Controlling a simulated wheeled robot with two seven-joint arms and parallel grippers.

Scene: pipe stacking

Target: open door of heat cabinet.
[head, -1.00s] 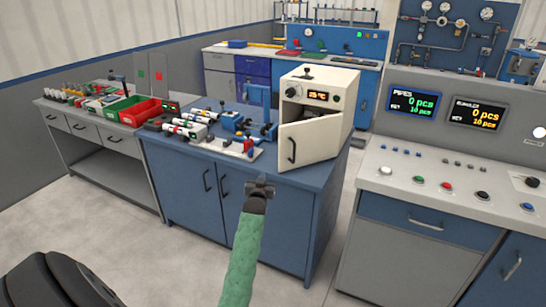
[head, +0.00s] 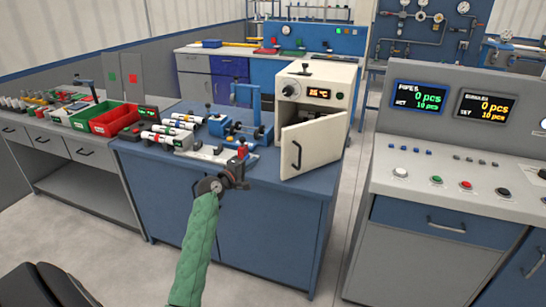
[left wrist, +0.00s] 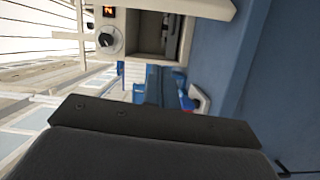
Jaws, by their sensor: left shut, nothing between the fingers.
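The heat cabinet (head: 345,75) is a cream box with a dial and an orange display, on the blue bench. Its door (head: 318,145) stands partly open, swung out at its left side, with a dark handle (head: 297,154) on its outer face. The opening shows above and left of the door. My left gripper (head: 240,172) is shut and empty, left of the door and apart from it, over the bench's front edge. In the left wrist view the cabinet's dial (left wrist: 110,40) and open interior (left wrist: 170,35) show at the top. My right gripper is not in view.
Close to my left gripper on the bench lie a fixture with red and blue parts (head: 241,152) and several pipe-like pieces (head: 165,135). Red and green bins (head: 115,118) stand at left. A control console (head: 450,190) stands at right, across a floor gap.

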